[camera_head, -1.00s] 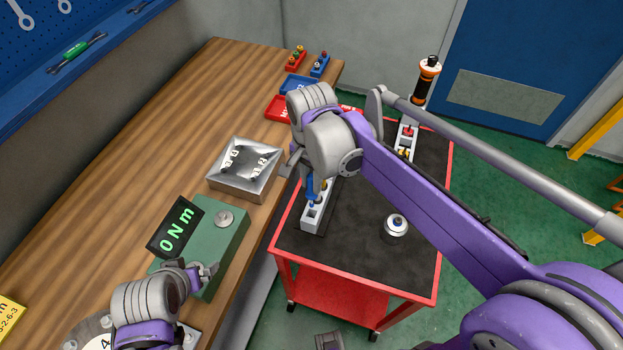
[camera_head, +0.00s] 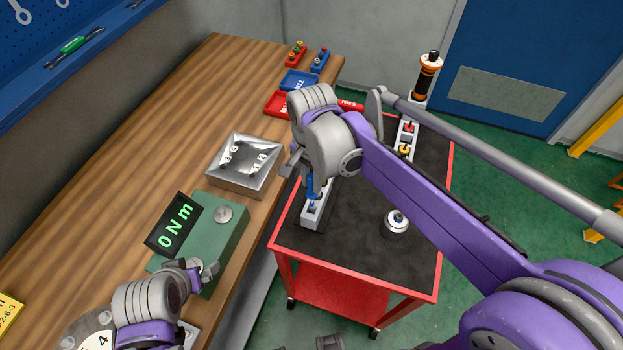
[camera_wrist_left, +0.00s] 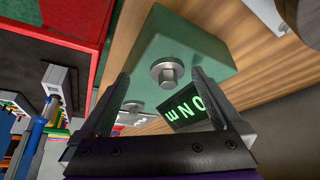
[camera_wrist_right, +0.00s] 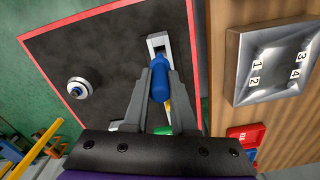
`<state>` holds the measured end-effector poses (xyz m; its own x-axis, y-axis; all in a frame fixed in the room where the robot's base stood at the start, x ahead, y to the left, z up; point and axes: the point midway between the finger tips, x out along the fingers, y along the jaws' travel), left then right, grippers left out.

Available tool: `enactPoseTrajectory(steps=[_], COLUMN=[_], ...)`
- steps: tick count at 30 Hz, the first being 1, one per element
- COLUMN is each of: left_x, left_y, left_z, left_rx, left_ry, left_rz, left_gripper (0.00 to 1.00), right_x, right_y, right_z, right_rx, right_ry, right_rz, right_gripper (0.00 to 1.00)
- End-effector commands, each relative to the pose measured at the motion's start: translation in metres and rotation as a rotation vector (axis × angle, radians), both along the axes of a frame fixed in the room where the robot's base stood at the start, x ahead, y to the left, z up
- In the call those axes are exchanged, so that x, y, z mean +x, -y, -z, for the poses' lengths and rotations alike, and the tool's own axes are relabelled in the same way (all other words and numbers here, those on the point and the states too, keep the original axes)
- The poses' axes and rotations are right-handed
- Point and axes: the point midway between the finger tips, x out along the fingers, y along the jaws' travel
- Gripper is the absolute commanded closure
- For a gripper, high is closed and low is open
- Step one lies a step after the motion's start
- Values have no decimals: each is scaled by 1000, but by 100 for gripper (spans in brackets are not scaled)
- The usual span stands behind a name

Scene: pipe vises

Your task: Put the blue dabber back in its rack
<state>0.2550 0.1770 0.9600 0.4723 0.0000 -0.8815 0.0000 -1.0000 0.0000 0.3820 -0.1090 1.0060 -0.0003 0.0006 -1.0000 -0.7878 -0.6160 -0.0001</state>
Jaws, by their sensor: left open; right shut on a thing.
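The blue dabber (camera_head: 313,193) is held upright in my right gripper (camera_head: 312,178), above the red cart's black top. Its lower end is at the grey rack (camera_head: 312,221); I cannot tell whether it is seated in a socket. In the right wrist view the right gripper (camera_wrist_right: 160,72) is shut on the blue dabber (camera_wrist_right: 160,88), and the rack (camera_wrist_right: 158,43) shows just beyond it. My left gripper (camera_head: 205,272) is open and empty beside the green torque tester (camera_head: 220,235). In the left wrist view its fingers stand apart around the view of the tester's bolt (camera_wrist_left: 167,72).
A white and dark round container (camera_head: 396,222) stands on the cart top (camera_head: 360,250). A second grey rack (camera_head: 402,150) with red and yellow items is farther back, near an orange and black cylinder (camera_head: 428,75). A metal numbered tray (camera_head: 262,185) sits on the wooden bench.

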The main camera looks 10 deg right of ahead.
Motion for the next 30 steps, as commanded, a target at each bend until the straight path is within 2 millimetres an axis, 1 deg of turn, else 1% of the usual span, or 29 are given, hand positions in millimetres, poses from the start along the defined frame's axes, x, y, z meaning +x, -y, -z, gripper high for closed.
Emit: enactPoseTrajectory(steps=[16, 25, 30], left_x=[0, -4, -4], left_y=[0, 0, 0], left_z=[1, 9, 10], left_rx=[0, 0, 0], left_ry=[-1, -7, -7], left_rz=[0, 0, 0], left_gripper=[0, 0, 0], right_x=[1, 1, 1], right_y=[0, 0, 0], right_z=[1, 11, 13], right_rx=[0, 0, 0], right_ry=[0, -1, 0], right_rz=[0, 0, 0], right_gripper=[100, 100, 100])
